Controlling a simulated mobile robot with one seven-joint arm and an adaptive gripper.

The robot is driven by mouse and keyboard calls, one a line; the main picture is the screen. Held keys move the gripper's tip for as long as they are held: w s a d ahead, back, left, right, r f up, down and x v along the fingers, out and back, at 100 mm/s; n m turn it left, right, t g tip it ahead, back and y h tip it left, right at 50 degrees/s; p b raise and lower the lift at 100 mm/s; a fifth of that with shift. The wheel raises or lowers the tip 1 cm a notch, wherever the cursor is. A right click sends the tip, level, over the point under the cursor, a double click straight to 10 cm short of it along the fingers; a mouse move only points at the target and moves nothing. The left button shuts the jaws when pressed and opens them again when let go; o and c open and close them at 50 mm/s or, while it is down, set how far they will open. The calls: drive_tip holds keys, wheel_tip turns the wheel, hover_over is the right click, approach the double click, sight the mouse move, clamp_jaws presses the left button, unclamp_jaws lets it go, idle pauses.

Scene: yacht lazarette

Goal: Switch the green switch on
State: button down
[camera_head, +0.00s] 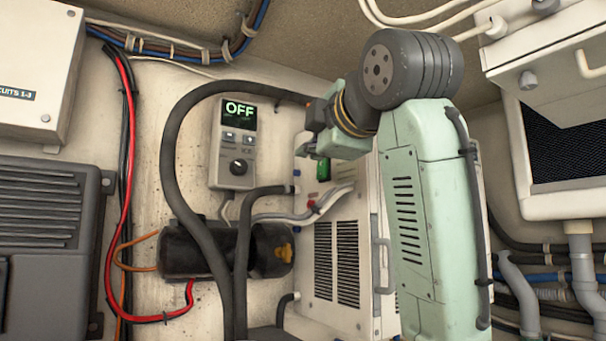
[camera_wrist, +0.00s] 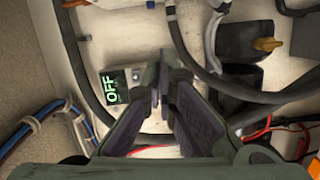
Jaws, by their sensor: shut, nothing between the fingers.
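The green switch (camera_head: 323,170) sits on the upper front of a white vented box, just below my gripper in the head view. It is partly hidden by my gripper and wrist, and its position cannot be read. My gripper (camera_head: 306,151) is shut and empty, and seems apart from the switch. In the wrist view its fingertips (camera_wrist: 161,72) are close together, pointing at the wall area. A grey control unit (camera_head: 233,171) on the wall, left of my gripper, has a screen (camera_head: 239,113) reading OFF. The same screen (camera_wrist: 110,88) shows in the wrist view.
A thick black hose (camera_head: 171,140) arches around the control unit toward my gripper. A black cylinder with an orange knob (camera_head: 283,252) lies below it. The white vented box (camera_head: 322,290) stands below my arm. Red and black cables (camera_head: 128,150) run down the left wall.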

sight(322, 169)
drive_tip(key=shift+s+d+r, duration=0.15)
drive_tip(key=shift+s, duration=0.05)
drive_tip(key=w+p, duration=0.5)
drive_tip(key=w, duration=0.6)
drive_tip(key=shift+w+f, duration=0.4)
drive_tip(key=shift+f, duration=0.05)
